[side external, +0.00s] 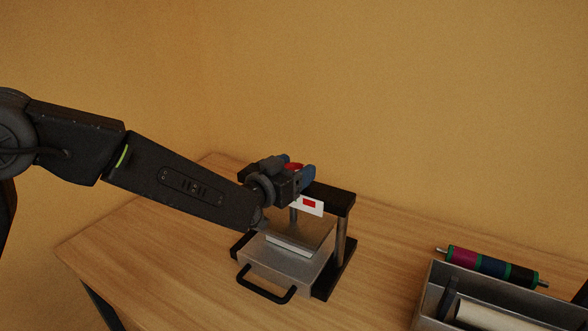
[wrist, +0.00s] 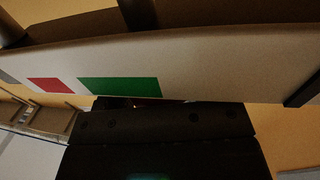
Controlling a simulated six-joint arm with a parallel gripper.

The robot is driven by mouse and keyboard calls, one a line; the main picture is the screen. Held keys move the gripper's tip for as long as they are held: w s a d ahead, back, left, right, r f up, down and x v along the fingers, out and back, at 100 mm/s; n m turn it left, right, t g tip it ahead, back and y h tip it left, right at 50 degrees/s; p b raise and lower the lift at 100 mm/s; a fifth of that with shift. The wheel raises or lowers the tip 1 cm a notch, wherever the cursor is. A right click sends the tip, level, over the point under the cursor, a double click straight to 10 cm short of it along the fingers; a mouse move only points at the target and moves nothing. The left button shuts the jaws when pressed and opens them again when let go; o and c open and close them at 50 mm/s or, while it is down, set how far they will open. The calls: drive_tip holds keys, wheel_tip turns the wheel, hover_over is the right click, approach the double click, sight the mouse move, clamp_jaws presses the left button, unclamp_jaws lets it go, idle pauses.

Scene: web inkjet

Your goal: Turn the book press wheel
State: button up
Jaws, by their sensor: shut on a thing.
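The book press (side external: 345,203) stands on the wooden table, with a black top beam, posts and a flat metal bed with a black handle at its front. A small part of its red wheel (side external: 293,166) shows above the beam, between the blue fingers of my gripper (side external: 296,170). My gripper is shut on the wheel at the top of the press. Most of the wheel is hidden behind my gripper. In the wrist view, a pale plate (wrist: 215,65) with red and green patches crosses the picture. The fingertips' contact is not clear there.
A pale block (side external: 288,246) lies on the press bed under the beam. The table left of the press is clear.

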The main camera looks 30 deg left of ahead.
drive_tip(key=o, duration=0.9)
drive_tip(key=s, duration=0.4)
drive_tip(key=s+a, duration=0.1)
drive_tip(key=s, duration=0.4)
drive_tip(key=s+a, duration=0.1)
drive_tip(key=s, duration=0.3)
drive_tip(key=shift+s+a, duration=0.15)
drive_tip(key=shift+s, duration=0.2)
